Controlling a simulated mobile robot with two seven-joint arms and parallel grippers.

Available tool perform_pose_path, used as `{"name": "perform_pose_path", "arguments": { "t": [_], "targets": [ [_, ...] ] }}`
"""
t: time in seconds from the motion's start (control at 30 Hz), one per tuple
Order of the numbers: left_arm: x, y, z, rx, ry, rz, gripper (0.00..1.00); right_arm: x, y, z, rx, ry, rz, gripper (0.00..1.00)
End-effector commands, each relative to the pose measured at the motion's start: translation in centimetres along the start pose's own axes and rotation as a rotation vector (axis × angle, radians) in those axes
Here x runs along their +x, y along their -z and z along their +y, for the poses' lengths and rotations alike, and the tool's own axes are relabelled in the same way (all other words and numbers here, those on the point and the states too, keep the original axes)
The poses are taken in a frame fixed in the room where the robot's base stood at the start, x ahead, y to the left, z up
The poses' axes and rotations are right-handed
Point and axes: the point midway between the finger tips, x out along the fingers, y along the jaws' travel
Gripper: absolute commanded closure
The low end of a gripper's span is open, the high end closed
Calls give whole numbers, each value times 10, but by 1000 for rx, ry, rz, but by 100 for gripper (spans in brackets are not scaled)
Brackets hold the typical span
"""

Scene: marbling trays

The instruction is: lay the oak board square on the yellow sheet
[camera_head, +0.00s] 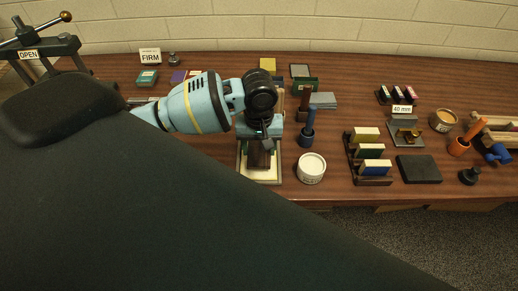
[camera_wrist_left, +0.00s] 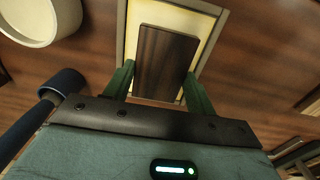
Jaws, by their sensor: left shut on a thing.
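The oak board, a dark brown wooden slab (camera_wrist_left: 167,52), is between the two green fingers of my left gripper (camera_wrist_left: 160,74) in the left wrist view. The gripper is shut on it. The board lies over a pale yellow sheet (camera_wrist_left: 205,23) with a lighter border, which shows around its far end and sides. In the head view my left gripper (camera_head: 262,140) is above the sheet (camera_head: 259,179), and the board (camera_head: 260,160) shows just below it. I cannot tell whether the board touches the sheet. My right gripper is not in view.
A white tub (camera_head: 311,168) and a blue-handled tool in a dark holder (camera_head: 306,136) stand close right of the sheet. Racks of coloured blocks (camera_head: 368,156) and a dark slab (camera_head: 418,168) are farther right. The table's front edge is close below the sheet.

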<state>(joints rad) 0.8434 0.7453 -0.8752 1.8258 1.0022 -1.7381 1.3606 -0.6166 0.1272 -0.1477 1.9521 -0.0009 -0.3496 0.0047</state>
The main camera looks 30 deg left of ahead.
Motion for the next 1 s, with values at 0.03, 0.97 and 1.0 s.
{"name": "perform_pose_path", "arguments": {
  "t": [0.03, 0.97, 1.0],
  "targets": [
    [9, 0, -1, -1, 3, -3, 67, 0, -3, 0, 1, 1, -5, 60],
    [16, 0, 0, 0, -1, 2, 23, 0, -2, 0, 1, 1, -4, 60],
    [14, 0, 0, 0, -1, 2, 23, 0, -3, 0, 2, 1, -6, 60]
  ]
}}
